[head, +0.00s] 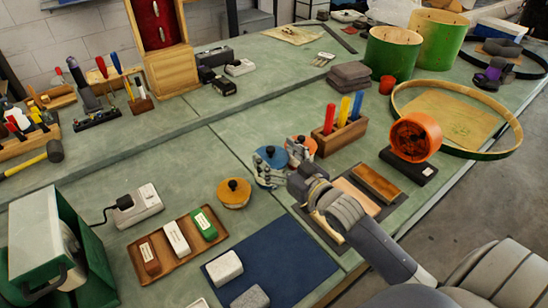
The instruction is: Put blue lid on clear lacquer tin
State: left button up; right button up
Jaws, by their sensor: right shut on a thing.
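The blue lid (271,154), round with a dark knob, is at the fingers of my right gripper (283,164) near the middle of the head view. The gripper is shut on it, though its fingers hide part of the lid and the exact contact. An orange round lid or tin top (301,146) with a dark knob is just right of the blue lid, partly covered by a finger. A yellow-orange round piece (234,193) with a black knob stands to the left. I cannot make out which tin is the clear lacquer one. My left gripper is out of view.
A wooden holder (341,137) with coloured handles stands behind the gripper. An orange roll (414,137) is at right. A wooden tray (177,243) with labelled blocks and a dark blue mat (300,266) lie in front. Bare bench (215,160) is free at left.

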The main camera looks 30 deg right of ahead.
aim_at(274, 156)
jog(key=shift+w+d, duration=0.2)
jog(key=shift+w, duration=0.9)
jog(key=shift+w+f, duration=0.1)
jog(key=shift+f, duration=0.15)
notch_tip(274, 156, down, 2)
jog(key=shift+f, duration=0.6)
jog(key=shift+f, duration=0.1)
jog(key=o, duration=1)
jog(key=shift+o, duration=0.2)
jog(key=shift+s, duration=0.2)
